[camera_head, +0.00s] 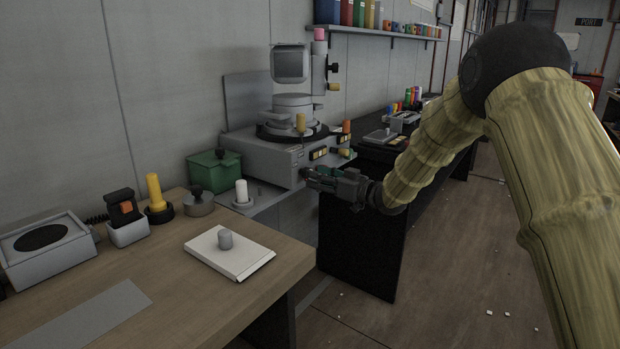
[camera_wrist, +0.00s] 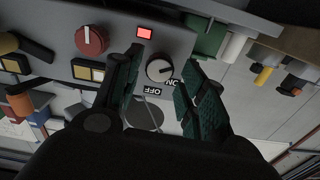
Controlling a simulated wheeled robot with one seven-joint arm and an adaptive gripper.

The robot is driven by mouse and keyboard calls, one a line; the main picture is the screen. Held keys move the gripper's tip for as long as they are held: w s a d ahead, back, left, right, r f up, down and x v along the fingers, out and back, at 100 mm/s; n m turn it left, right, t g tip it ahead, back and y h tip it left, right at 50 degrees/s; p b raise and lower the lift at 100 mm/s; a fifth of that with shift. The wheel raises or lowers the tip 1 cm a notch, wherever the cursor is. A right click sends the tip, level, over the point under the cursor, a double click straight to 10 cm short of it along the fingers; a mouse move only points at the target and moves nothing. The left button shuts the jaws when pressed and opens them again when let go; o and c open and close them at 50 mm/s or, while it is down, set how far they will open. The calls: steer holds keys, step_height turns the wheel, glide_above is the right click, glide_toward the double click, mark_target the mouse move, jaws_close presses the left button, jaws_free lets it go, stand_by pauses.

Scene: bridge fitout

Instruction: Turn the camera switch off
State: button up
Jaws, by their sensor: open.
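The camera switch is a round pale knob (camera_wrist: 159,70) on a grey panel, with ON and OFF printed beside it in the wrist view. I cannot tell for certain which label its pointer faces. A red lamp (camera_wrist: 144,33) above it is lit. My gripper (camera_wrist: 162,62) is open, with one finger on each side of the knob. I cannot tell whether either finger touches it. In the head view my gripper (camera_head: 309,177) is at the front of the grey machine (camera_head: 265,160), and it hides the knob there.
A red knob (camera_wrist: 91,40) and yellow buttons (camera_wrist: 89,71) are close by on the panel. A green box (camera_head: 214,170) and a white cylinder (camera_head: 242,190) stand left of the machine. The wooden table (camera_head: 190,310) is in front. Floor is open at right.

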steer(key=shift+x, duration=1.9)
steer(key=c, duration=0.7)
